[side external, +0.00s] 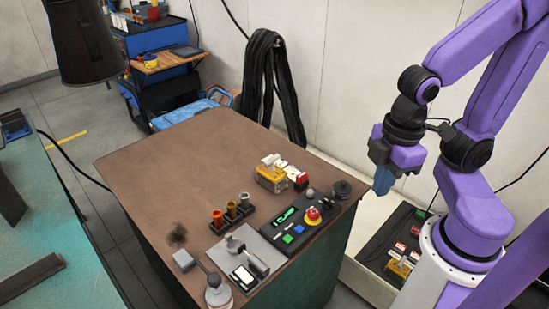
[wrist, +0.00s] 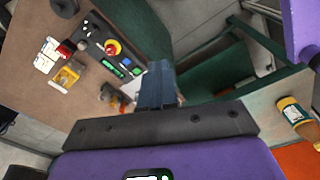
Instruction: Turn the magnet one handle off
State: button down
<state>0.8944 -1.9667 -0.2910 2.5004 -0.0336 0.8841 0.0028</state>
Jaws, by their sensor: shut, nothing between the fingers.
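My gripper (side external: 382,182) hangs to the right of the brown-topped bench, past its edge, with blue fingers pointing down. In the wrist view its fingers (wrist: 157,88) are together and hold nothing. No label marks magnet one, and I cannot tell which object it is. A yellow block (side external: 271,178) stands on the bench beside white and red pieces; it also shows in the wrist view (wrist: 66,76). A second, smaller yellow object (side external: 400,267) sits low on a dark surface near my base. I cannot make out a handle or its position on either. My gripper is apart from both.
A control box (side external: 292,224) with a red button (side external: 312,215) is near the bench's right edge. Copper-coloured cups (side external: 231,211) and a grey plate (side external: 262,249) stand nearby. The bench's far left is clear. A green table (side external: 45,220) is at left; black cables (side external: 265,80) hang behind.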

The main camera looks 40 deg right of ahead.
aim_at(272, 164)
jog(key=w+d+f+n+t+y, duration=0.1)
jog(key=w+d+f+t, duration=0.15)
jog(key=w, duration=1.05)
jog(key=w+d+f+n+t+y, duration=0.1)
jog(key=w+d+f+n+t, duration=0.2)
jog(key=w, duration=0.9)
jog(key=shift+n+g+y, duration=0.3)
jog(key=shift+g+y, duration=0.15)
jog(key=shift+y, duration=0.45)
jog(key=shift+w+f, duration=1.35)
jog(key=shift+f, duration=0.45)
jog(key=shift+w+f, duration=1.4)
jog(key=shift+f, duration=0.4)
jog(key=shift+w+f, duration=1.35)
jog(key=shift+f, duration=0.45)
